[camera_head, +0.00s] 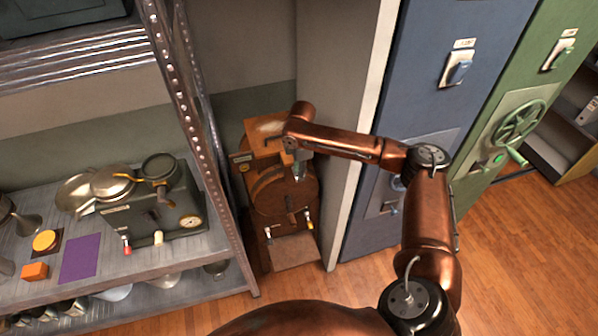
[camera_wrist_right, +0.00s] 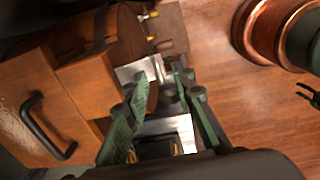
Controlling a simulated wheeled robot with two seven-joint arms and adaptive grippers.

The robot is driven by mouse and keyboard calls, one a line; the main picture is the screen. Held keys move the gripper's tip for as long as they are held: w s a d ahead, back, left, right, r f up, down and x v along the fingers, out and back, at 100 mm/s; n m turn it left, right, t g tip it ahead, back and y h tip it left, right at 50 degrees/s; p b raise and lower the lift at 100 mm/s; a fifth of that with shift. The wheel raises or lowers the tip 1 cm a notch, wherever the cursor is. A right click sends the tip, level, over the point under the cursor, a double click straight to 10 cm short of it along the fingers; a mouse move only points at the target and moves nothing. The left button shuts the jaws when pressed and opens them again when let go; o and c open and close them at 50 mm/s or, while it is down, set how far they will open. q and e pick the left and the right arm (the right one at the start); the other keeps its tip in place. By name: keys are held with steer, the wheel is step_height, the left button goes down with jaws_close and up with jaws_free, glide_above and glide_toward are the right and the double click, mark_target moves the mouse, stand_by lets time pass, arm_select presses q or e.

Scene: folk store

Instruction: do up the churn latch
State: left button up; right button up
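The wooden churn (camera_head: 268,195) stands on the floor between the shelf rack and the blue cabinet. It has a round barrel and a box-like top. My right gripper (camera_head: 299,172) reaches down to the front of its upper part. In the right wrist view, the green fingers of the right gripper (camera_wrist_right: 163,78) are apart. A pale metal plate (camera_wrist_right: 140,70) on the churn, perhaps part of the latch, lies at the fingertips. A dark knob-like part shows between the fingers; I cannot tell whether they touch it. The latch's position is unclear. My left gripper is out of view.
The metal shelf rack (camera_head: 180,90) stands close on the left, holding a dark machine (camera_head: 165,212) and a purple mat (camera_head: 80,259). The blue cabinet (camera_head: 410,95) and its pale side panel stand close on the right. The wooden floor (camera_head: 520,260) at the right is clear.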

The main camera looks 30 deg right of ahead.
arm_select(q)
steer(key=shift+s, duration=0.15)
arm_select(e)
steer(key=shift+f, duration=0.1)
steer(key=shift+c, duration=0.4)
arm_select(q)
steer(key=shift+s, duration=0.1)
arm_select(e)
jaws_close()
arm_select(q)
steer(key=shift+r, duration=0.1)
arm_select(e)
steer(key=shift+s+f, duration=0.1)
arm_select(q)
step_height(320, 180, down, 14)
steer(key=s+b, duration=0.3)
steer(key=b, duration=1.1)
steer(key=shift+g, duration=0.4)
arm_select(e)
step_height(320, 180, down, 9)
steer(key=t+h, duration=0.3)
steer(key=t, duration=1.1)
steer(key=shift+w+r+t+h, duration=0.2)
steer(key=shift+w+t+h, duration=0.1)
